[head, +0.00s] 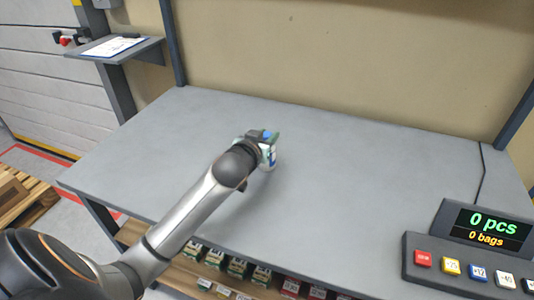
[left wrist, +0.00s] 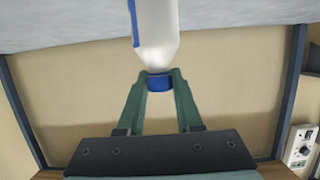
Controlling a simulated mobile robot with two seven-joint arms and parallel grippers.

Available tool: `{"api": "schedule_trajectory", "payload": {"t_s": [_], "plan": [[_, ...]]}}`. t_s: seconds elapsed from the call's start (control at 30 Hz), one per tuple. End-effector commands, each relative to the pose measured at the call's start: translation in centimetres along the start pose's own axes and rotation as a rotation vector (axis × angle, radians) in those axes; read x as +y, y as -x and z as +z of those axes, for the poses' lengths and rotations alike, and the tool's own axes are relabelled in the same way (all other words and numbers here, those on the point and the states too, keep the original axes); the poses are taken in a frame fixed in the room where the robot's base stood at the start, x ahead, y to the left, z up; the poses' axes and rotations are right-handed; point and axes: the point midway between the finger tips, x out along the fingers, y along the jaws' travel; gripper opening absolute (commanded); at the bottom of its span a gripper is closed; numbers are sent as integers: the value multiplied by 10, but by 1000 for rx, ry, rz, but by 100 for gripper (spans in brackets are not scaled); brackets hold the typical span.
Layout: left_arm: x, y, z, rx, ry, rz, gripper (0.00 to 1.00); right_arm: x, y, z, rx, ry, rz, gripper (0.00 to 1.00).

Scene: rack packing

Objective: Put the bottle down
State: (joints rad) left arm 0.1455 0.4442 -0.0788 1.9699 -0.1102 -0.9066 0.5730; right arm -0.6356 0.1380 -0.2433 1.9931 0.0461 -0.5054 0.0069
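A white bottle (head: 271,158) with a blue cap and a blue mark on its side is over the middle of the grey table (head: 350,190). My left gripper (head: 267,138) reaches it from the front left, and its green fingers are around the cap end. In the left wrist view the gripper (left wrist: 159,80) is shut on the bottle (left wrist: 157,35) at its blue cap. The bottle's base is outside that view. I cannot tell whether the base touches the table. My right gripper is not in view.
The tabletop around the bottle is clear. A button console (head: 470,272) with a display reading 0 pcs stands at the front right. A lower shelf below the front edge holds several small boxes (head: 237,266). A clipboard lies on a side shelf (head: 140,48) at the upper left.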

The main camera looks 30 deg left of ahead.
Motion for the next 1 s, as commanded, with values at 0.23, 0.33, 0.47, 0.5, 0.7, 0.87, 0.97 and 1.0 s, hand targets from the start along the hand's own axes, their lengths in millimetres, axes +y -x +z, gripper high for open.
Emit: {"api": "schedule_trajectory", "payload": {"t_s": [0.23,0.33,0.47,0.5,0.7,0.87,0.97,1.0], "plan": [[0,0,0,0,0,0,5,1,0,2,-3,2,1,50],[0,0,0,0,0,0,0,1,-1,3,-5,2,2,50],[0,0,0,0,0,0,0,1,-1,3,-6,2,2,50],[0,0,0,0,0,0,0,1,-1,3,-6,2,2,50],[0,0,0,-1,0,0,0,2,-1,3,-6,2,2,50],[0,0,0,-1,0,0,0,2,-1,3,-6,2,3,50],[0,0,0,-1,0,0,0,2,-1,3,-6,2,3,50],[0,0,0,-1,0,0,0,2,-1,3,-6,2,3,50]]}}
